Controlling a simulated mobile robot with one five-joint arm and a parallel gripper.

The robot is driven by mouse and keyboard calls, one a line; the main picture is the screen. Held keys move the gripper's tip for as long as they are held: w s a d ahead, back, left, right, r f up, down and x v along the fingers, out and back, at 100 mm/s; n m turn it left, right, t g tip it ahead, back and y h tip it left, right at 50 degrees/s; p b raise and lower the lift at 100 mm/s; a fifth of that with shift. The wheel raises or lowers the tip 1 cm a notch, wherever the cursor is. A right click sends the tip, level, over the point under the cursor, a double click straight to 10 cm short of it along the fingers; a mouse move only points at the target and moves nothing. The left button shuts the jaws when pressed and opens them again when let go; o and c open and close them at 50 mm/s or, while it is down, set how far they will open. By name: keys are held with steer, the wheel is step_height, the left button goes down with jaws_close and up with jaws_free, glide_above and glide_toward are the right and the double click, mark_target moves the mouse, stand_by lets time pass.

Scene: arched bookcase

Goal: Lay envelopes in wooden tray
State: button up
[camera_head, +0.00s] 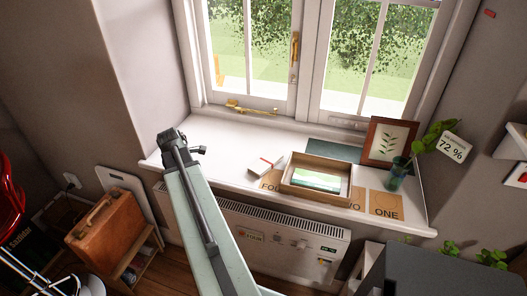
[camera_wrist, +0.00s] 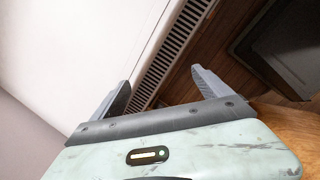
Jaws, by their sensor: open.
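The wooden tray (camera_head: 314,197) sits on the white windowsill. A flat green-and-white item (camera_head: 318,180) lies inside it; I cannot tell if it is an envelope. A small white item with a red mark (camera_head: 262,168) lies left of the tray, perhaps an envelope or a stack. My gripper (camera_head: 184,147) is over the left end of the sill, apart from the tray. In the wrist view my gripper (camera_wrist: 163,90) is open with nothing between its fingers.
A framed leaf picture (camera_head: 387,141) and a glass with a plant (camera_head: 396,174) stand right of the tray. A dark green flat item (camera_head: 328,150) lies behind it. Yellow window hardware (camera_head: 250,108) is at the back. A radiator (camera_head: 285,238) is below the sill. The sill's left part is clear.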

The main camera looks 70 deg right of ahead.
steer(key=s+d+r+n+p, duration=0.1)
steer(key=s+d, duration=0.3)
steer(key=s+d+r+n, duration=0.1)
steer(key=s+d+r, duration=0.1)
steer(key=s+d, duration=0.2)
steer(key=s+d+r+n+g+p, duration=0.1)
steer(key=s+d+r, duration=0.1)
steer(key=s+d, duration=0.2)
steer(key=shift+s+d+h+p, duration=0.1)
steer(key=shift+d+h+p, duration=0.25)
steer(key=shift+h, duration=0.05)
steer(key=n, duration=0.2)
glide_toward(266, 162)
steer(key=shift+w+d+f+g+p, duration=0.1)
steer(key=shift+w+f+g+p, duration=0.25)
steer(key=shift+f+p, duration=0.1)
steer(key=b+x, duration=0.7)
steer(key=x, duration=0.1)
steer(key=shift+d+b, duration=0.2)
steer(key=shift+b, duration=0.1)
steer(key=shift+r, duration=0.15)
steer(key=c, duration=1.6)
step_height(266, 162, up, 12)
steer(key=p, duration=1.2)
steer(key=shift+r+p, duration=0.2)
steer(key=shift+p, duration=0.2)
